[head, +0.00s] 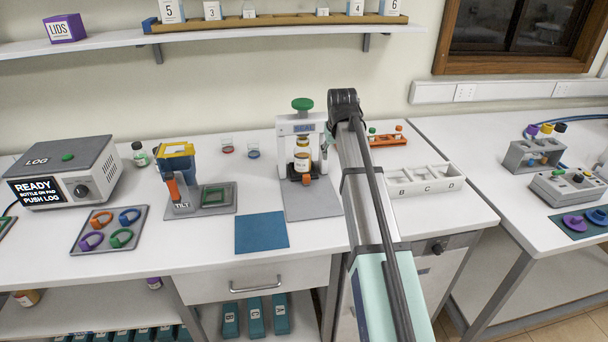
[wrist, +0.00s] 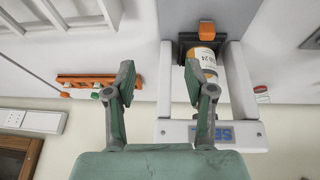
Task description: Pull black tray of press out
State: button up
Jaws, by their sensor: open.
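The white press (head: 285,128) with a green knob stands at the back middle of the bench; it also shows in the wrist view (wrist: 242,95). Its black tray (head: 291,171) sits low between the posts, with an orange handle (head: 307,179) at its front. In the wrist view the black tray (wrist: 187,44) and orange handle (wrist: 207,27) are clear. An amber bottle with a white label (head: 302,161) stands upright on the tray. My gripper (wrist: 161,78) is open and empty, beside the press on its right in the head view, apart from the handle.
A grey plate (head: 312,206) lies clear in front of the press. A blue mat (head: 262,232) lies front left. An orange rack (head: 388,140) and a white B-C-D tray (head: 425,186) stand to the right. A blue tilt device (head: 178,168) stands left.

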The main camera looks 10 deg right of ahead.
jog(key=a+r, duration=0.2)
jog(key=a, duration=0.6)
jog(key=p, duration=0.5)
send_near(307, 175)
jog(key=shift+y, duration=0.4)
jog(key=x, duration=1)
jog(key=shift+d, duration=0.25)
grip_shut()
